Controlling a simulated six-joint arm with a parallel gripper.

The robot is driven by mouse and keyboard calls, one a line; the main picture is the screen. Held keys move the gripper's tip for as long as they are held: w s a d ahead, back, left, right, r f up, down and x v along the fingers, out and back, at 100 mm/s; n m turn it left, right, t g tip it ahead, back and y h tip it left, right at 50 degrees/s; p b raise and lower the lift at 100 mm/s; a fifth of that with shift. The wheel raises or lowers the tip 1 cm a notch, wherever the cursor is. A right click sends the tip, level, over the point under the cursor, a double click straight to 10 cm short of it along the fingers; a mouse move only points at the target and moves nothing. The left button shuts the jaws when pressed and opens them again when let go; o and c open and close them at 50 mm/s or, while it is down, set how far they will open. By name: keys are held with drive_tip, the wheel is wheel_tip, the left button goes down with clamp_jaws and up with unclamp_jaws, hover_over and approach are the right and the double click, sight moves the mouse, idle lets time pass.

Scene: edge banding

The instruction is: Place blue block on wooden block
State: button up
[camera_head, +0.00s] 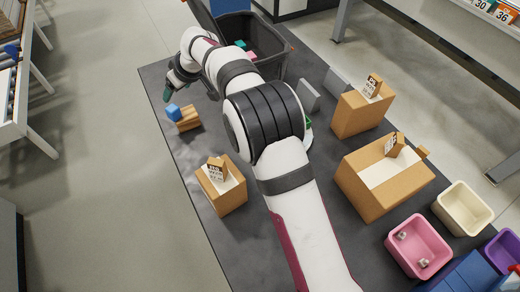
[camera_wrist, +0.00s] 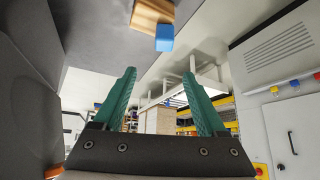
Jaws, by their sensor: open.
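The blue block (camera_head: 173,111) rests on the wooden block (camera_head: 188,122) near the left edge of the dark table in the head view. It sits toward the wooden block's left end. Both also show at the top of the wrist view, the blue block (camera_wrist: 164,38) against the striped wooden block (camera_wrist: 150,14). My gripper (camera_head: 167,96) is just beyond the blocks in the head view, apart from them. In the wrist view its two green fingers (camera_wrist: 162,85) are spread wide with nothing between them.
A dark bin (camera_head: 285,50) with coloured pieces stands at the table's far end. Cardboard boxes (camera_head: 222,205) with labels stand on the dark table (camera_head: 180,155). A pink bin (camera_head: 419,268) and a cream bin (camera_head: 481,222) are at lower right. Bare table surrounds the wooden block.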

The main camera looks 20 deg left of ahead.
drive_tip(key=w+d+r+m+t+y, duration=0.1)
drive_tip(key=w+d+r+m+t, duration=0.2)
drive_tip(key=r, duration=0.4)
drive_tip(key=w+d+r+m+t+y, duration=0.1)
drive_tip(key=w+d+r+t, duration=0.2)
drive_tip(key=w+d+r, duration=0.4)
drive_tip(key=s+d+r+m+t+h, duration=0.1)
drive_tip(key=d+r+m+t+h, duration=0.2)
drive_tip(key=d, duration=0.8)
drive_tip(key=s+d+r+m+t+h, duration=0.1)
drive_tip(key=d+r+m+h, duration=0.3)
drive_tip(key=d, duration=0.7)
drive_tip(key=s+d+f+m+g+h, duration=0.3)
drive_tip(key=s+d+f, duration=0.1)
drive_tip(key=s+d, duration=0.4)
drive_tip(key=s+d+f+m+g+h, duration=0.2)
drive_tip(key=s+d+f+m+g, duration=0.15)
drive_tip(key=s+d, duration=0.4)
drive_tip(key=s+a+f+g+y, duration=0.1)
drive_tip(key=s+f+g, duration=0.1)
drive_tip(key=s, duration=0.6)
drive_tip(key=s+a+f+m+g+y, duration=0.1)
drive_tip(key=s+f, duration=0.3)
drive_tip(key=s, duration=0.4)
drive_tip(key=s+a+f+g+y, duration=0.3)
drive_tip(key=s, duration=0.5)
